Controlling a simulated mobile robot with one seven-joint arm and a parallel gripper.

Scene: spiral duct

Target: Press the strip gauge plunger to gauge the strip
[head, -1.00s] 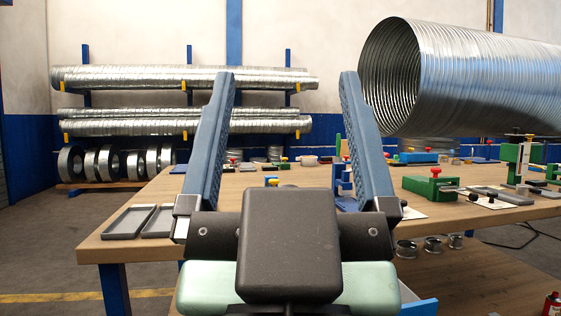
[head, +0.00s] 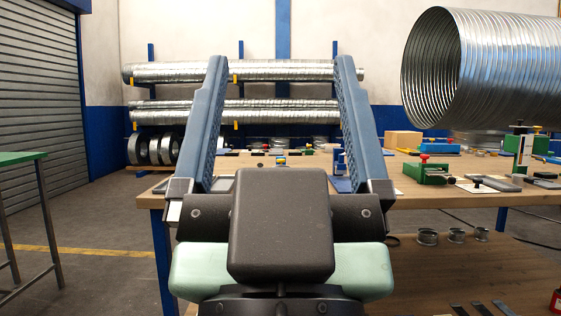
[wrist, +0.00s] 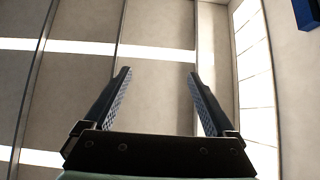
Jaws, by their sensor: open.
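My gripper (head: 280,65) is raised in front of the head camera, its two blue ridged fingers wide apart with nothing between them. It also shows open and empty in the wrist view (wrist: 159,74), against wall or ceiling panels. On the wooden workbench (head: 420,201) beyond it stand a low green device with a red knob (head: 424,170), a taller green and white device (head: 521,152), and a blue device (head: 340,168) partly behind the right finger. I cannot tell for certain which one is the strip gauge. My gripper is apart from all of them.
A large spiral duct (head: 490,75) hangs over the bench at the right. Racked ducts (head: 290,72) stand by the back wall. A green-topped table (head: 20,158) is at the left. Metal rings (head: 428,236) and flat strips sit on the lower shelf. Floor at left is open.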

